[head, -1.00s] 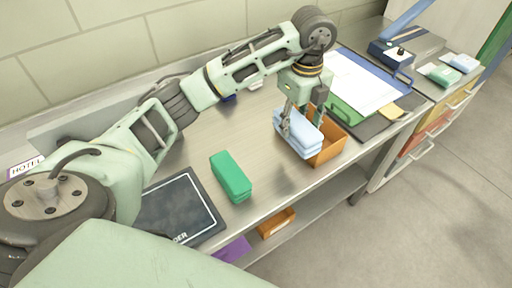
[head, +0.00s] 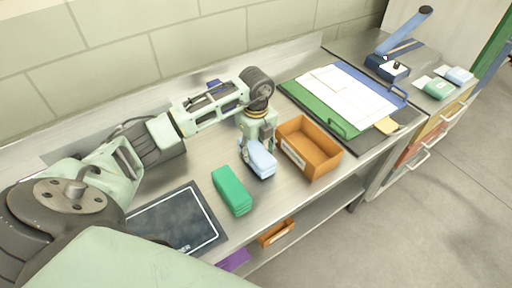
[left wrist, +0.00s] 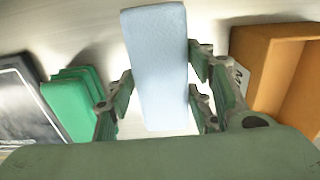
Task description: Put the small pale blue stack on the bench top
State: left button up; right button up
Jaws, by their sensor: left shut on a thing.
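The small pale blue stack (head: 261,161) is between the fingers of my left gripper (head: 257,146), low over the bench top (head: 215,125). I cannot tell whether it touches the metal. In the left wrist view the stack (left wrist: 157,65) lies lengthwise between the two finger pairs of the left gripper (left wrist: 160,92), which is shut on it. The bench surface shows behind it. My right gripper is not in view.
A green stack (head: 232,190) lies left of the blue one, and an open orange bin (head: 311,150) stands to its right. A dark mat (head: 175,220) is at the front left. Clipboards with paper (head: 350,95) lie beyond the bin.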

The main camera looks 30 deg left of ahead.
aim_at(256, 149)
pick_arm(q)
jog(key=shift+f, duration=0.4)
jog(key=shift+f, duration=0.1)
jog(key=o, duration=1.3)
jog(key=shift+r, duration=0.3)
notch_tip(256, 149, up, 10)
jog(key=b, duration=0.3)
jog(key=shift+r+b, duration=0.25)
jog(key=shift+b, duration=0.1)
jog(key=shift+r, duration=0.6)
